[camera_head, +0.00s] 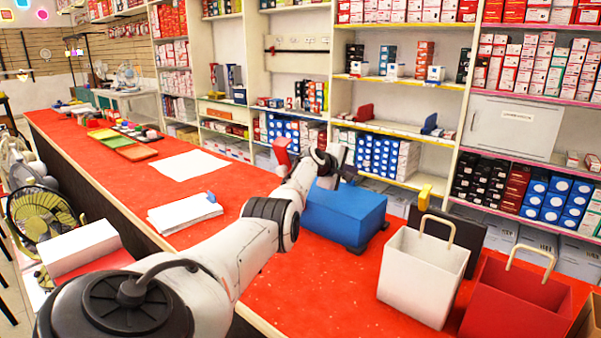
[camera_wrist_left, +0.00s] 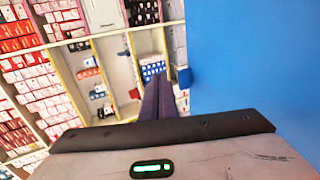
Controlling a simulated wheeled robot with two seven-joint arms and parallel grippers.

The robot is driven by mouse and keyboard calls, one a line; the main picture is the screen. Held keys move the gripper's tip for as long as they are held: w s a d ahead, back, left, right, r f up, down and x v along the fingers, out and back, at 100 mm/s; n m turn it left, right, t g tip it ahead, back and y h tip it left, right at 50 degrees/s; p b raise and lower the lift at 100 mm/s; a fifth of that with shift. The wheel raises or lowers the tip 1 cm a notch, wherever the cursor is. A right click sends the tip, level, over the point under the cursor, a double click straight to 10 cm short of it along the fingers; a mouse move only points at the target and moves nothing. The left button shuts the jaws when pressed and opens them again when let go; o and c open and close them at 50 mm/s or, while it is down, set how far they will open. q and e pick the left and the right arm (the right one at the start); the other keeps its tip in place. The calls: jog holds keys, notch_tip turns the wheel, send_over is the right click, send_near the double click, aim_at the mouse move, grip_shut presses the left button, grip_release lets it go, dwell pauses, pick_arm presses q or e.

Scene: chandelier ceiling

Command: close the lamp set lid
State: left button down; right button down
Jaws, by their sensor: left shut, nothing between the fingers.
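The blue box (camera_head: 345,215), which looks like the lamp set, sits on the red counter, partly hidden behind my left arm. Its upper face looks flat in the head view; I cannot tell how its lid stands. My left gripper (camera_head: 338,160) is at the far upper side of the box, above the counter. In the left wrist view my left gripper (camera_wrist_left: 159,98) shows its dark fingers together, with nothing between them. A large flat blue surface (camera_wrist_left: 255,55) fills the right of that view, close beside the fingers. I cannot tell if they touch. My right gripper is not in view.
A white bag (camera_head: 423,275) and a red bag (camera_head: 515,300) stand to the right of the box. Stacked papers (camera_head: 184,213) and a white sheet (camera_head: 189,164) lie to the left. Stocked shelves stand behind the red counter (camera_head: 275,295).

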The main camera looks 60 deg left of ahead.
pick_arm(q)
jog(key=shift+r+p, duration=0.45)
notch_tip(320, 180, up, 4)
jog(key=p, duration=0.4)
jog(key=shift+r, duration=0.2)
notch_tip(320, 180, up, 9)
jog(key=shift+f+b, duration=0.15)
jog(key=shift+b, duration=0.2)
